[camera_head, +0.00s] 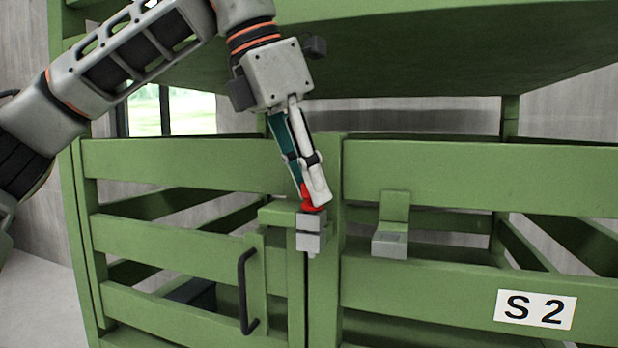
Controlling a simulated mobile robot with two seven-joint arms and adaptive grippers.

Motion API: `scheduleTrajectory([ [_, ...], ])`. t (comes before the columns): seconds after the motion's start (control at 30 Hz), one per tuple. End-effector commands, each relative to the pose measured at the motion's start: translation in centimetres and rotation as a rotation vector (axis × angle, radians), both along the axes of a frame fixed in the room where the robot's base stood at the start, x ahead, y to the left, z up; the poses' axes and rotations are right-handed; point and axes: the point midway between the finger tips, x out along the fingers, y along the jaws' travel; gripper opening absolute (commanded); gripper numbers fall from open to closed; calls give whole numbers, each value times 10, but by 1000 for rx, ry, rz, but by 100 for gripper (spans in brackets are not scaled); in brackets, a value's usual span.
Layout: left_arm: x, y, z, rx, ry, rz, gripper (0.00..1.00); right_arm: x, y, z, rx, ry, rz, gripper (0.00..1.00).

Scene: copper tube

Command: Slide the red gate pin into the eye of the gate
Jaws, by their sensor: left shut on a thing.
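My left gripper (315,192) comes down from above, tilted, and is shut on the red gate pin (311,207). Only part of the pin's red head shows between the fingertips. The head sits right above the grey eye blocks (311,233) at the gate's edge, touching or almost touching them. A small pale tip shows just under the blocks; it looks like the pin's lower end, but I cannot tell for sure. The pin's shank is otherwise hidden. The green gate (180,237) looks closed against the post. My right gripper is not in view.
A grey block with a recess on top (390,244) sits on a green bracket right of the post. A black handle (246,290) stands on the gate. An "S 2" sign (535,309) is at lower right. A green overhang (430,55) spans above.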

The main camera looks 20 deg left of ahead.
Motion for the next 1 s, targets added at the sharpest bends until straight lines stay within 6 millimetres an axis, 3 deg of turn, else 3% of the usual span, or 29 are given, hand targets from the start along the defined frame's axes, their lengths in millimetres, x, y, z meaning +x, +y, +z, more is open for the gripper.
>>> scheduleTrajectory([
  [0.1,0,0,-3,0,0,0,0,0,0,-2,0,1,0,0],
  [0.13,0,0,-3,0,0,0,22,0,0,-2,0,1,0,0],
  [0.2,0,0,-3,0,0,0,39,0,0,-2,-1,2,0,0],
  [0.67,-2,2,5,0,-1,1,39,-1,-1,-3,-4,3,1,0],
  [1.0,-19,19,65,-1,-3,4,39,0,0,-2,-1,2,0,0],
])
